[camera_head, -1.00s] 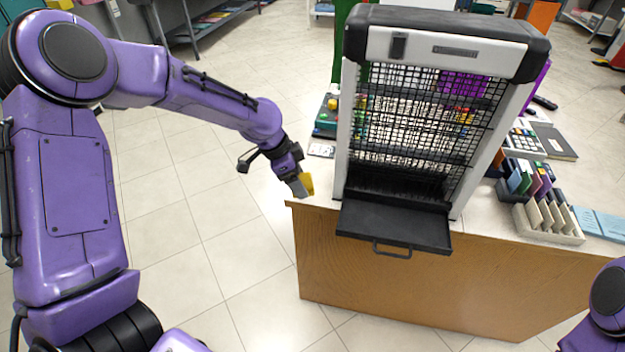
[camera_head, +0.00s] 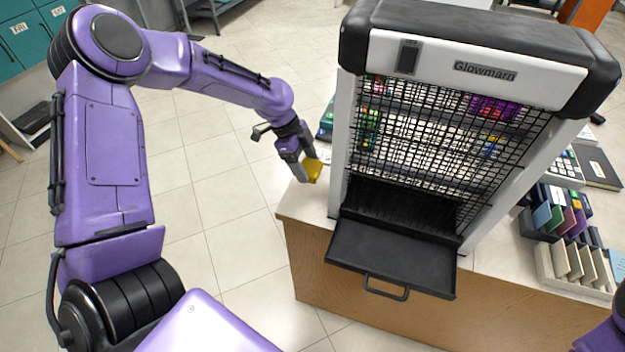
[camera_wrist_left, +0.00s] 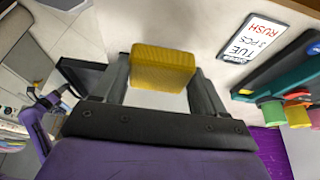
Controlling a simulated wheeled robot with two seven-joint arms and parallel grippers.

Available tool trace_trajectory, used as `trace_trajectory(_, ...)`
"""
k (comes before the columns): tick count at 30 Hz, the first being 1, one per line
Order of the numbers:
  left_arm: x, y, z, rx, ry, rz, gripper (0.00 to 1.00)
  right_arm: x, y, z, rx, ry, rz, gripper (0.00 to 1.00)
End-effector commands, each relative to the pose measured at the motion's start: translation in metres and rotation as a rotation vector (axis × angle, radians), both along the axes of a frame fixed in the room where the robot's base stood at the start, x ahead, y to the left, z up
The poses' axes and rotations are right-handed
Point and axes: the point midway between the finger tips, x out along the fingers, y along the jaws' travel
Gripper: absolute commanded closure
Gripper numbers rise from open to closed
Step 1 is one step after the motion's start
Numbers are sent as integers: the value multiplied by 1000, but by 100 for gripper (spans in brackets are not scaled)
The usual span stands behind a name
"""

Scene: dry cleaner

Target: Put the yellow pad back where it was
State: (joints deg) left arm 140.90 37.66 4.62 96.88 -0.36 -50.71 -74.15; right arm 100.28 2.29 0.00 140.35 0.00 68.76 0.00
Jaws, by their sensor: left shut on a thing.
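The yellow pad (camera_head: 313,170) is held at the tips of my left gripper (camera_head: 302,168), by the left end of the wooden counter (camera_head: 300,203). In the left wrist view the yellow pad (camera_wrist_left: 163,67) sits between the two fingers of the left gripper (camera_wrist_left: 160,82), with the pale counter top behind it. Whether the pad touches the counter top I cannot tell. My right gripper is out of view; only a purple piece of my right arm shows at the lower right edge.
A tall mesh-fronted heater (camera_head: 440,140) with a pulled-out black tray (camera_head: 390,258) stands on the counter, right of my left gripper. A card reading "TUE 3 PCS RUSH" (camera_wrist_left: 252,38) lies beside a teal tray (camera_wrist_left: 265,85) with colored items. A file holder (camera_head: 575,265) is at right.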

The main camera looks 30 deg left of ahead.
Motion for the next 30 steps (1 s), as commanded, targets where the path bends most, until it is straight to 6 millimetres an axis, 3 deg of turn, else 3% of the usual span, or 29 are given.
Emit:
trace_trajectory(12, 0, 0, -70, 1, 0, 0, 53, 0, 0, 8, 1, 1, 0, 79)
trace_trajectory(23, 0, 1, -77, 1, -1, 2, 53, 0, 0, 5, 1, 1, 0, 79)
trace_trajectory(24, 0, 1, -77, 1, -2, 1, 25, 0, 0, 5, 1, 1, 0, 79)
trace_trajectory(26, 0, 1, -76, 1, -2, 1, 6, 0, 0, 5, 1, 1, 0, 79)
trace_trajectory(30, 0, 1, -76, 1, -1, 2, 3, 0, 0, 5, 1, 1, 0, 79)
